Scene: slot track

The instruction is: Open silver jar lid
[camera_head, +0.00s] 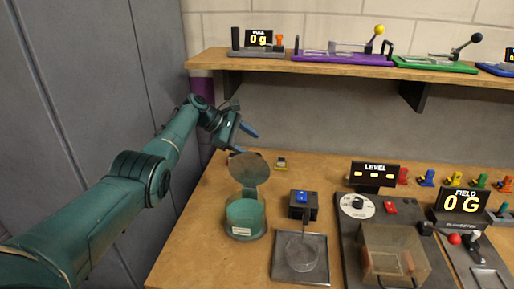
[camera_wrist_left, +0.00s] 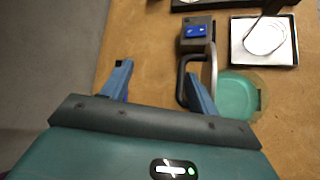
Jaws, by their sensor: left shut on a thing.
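The silver jar (camera_head: 245,218) stands on the table with teal inside and a white label in front. In the left wrist view, the teal of the jar (camera_wrist_left: 238,95) shows at the right. Its round lid (camera_head: 249,169) is raised steeply at the jar's back edge, leaving the mouth uncovered. My left gripper (camera_head: 248,139) is behind the lid at the upper left. In the left wrist view, my left gripper (camera_wrist_left: 161,80) has its fingers some way apart, the right one against the lid's dark handle (camera_wrist_left: 182,78). The exact contact is partly hidden. My right gripper is out of view.
A small black device with a blue button (camera_head: 302,199) and a grey tray (camera_head: 286,271) with a clear round dish are right of the jar. A control panel with a clear box (camera_head: 394,256) stands farther right. A wooden shelf (camera_head: 345,68) runs above.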

